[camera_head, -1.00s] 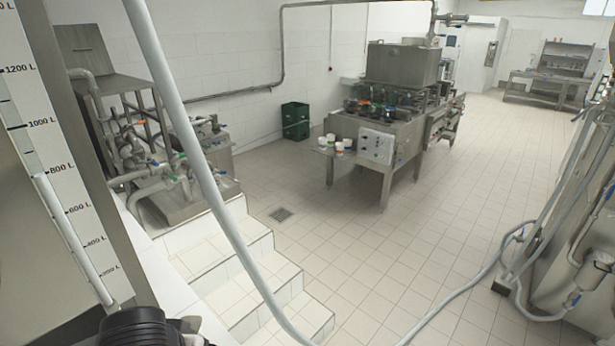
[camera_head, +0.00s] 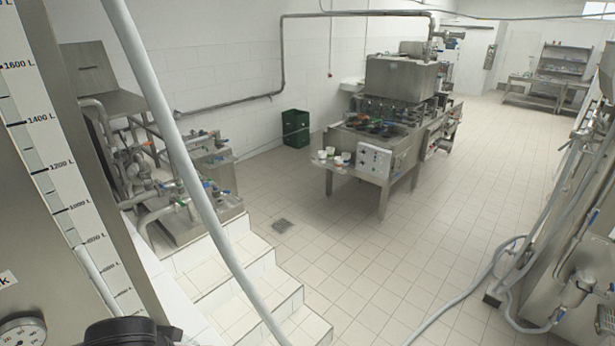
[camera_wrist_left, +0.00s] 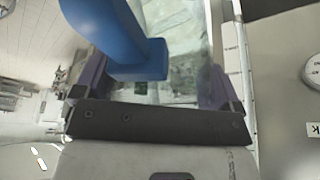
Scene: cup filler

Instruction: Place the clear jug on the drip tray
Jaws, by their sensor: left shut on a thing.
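In the left wrist view my left gripper (camera_wrist_left: 150,68) has its two dark purple fingers on either side of a clear jug (camera_wrist_left: 160,92) with a thick blue part (camera_wrist_left: 125,45), probably its handle. The gripper is shut on the jug. Much of the jug lies outside the picture, so I cannot tell its tilt. The head view shows neither the jug nor my grippers. I cannot make out a drip tray in either view.
A steel cup-filling machine (camera_head: 385,150) with several cups on its near corner stands across the tiled floor. White tiled steps (camera_head: 235,285), pipes and pumps (camera_head: 165,185) are at left. A steel tank with a litre scale (camera_head: 65,180) is close by. A hose (camera_head: 460,295) lies on the floor.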

